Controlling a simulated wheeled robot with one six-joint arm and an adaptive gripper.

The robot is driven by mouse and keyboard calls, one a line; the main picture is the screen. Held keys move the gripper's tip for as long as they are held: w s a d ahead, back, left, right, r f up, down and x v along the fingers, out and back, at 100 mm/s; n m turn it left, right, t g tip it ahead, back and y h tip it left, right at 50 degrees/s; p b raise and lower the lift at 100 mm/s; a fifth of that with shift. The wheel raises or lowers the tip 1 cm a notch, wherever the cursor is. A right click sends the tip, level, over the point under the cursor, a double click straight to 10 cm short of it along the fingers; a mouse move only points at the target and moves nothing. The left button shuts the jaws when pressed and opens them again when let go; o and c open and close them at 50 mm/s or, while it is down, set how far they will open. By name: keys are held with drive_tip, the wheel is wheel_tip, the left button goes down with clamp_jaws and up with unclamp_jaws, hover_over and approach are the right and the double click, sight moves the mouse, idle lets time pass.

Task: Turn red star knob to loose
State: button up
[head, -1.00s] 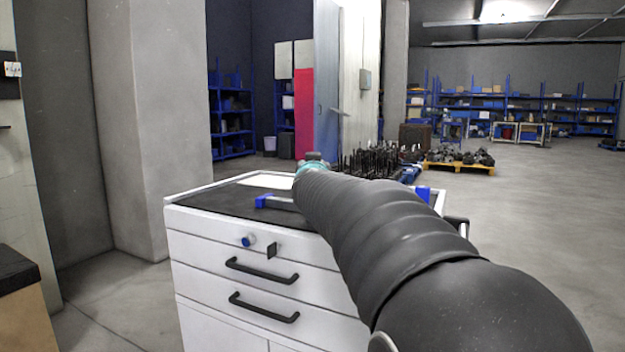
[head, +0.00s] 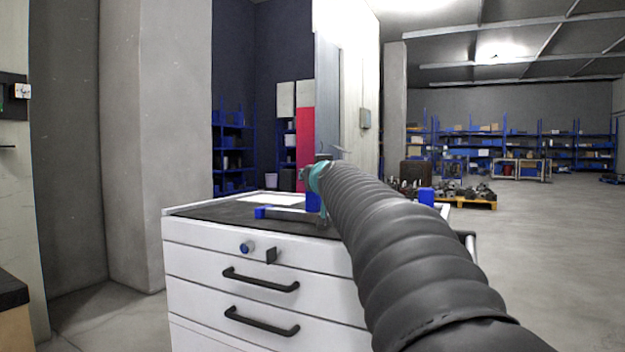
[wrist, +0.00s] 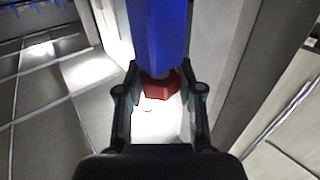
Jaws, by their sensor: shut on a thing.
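In the wrist view the red star knob (wrist: 160,87) shows as a small red piece at the end of a blue post (wrist: 158,35). My gripper (wrist: 160,76) has one black finger on each side of the knob and is shut on it. The knob's far side is hidden by the post and fingers. In the head view a blue upright piece (head: 313,203) stands at the cabinet top, partly behind my arm. The knob cannot be made out there, and my gripper is mostly hidden by my arm.
A white drawer cabinet (head: 215,256) with a black top carries a grey bar with a blue end (head: 263,212). Another blue block (head: 427,196) stands right of my arm. Concrete pillars are at left. A loaded pallet (head: 470,204) stands behind, with open floor at right.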

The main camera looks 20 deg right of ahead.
drive_tip(key=shift+d+r, duration=0.1)
drive_tip(key=shift+r, duration=0.05)
drive_tip(key=o, duration=1.2)
drive_tip(key=shift+s, duration=0.1)
drive_tip(key=shift+c, duration=0.2)
drive_tip(key=v, duration=1.2)
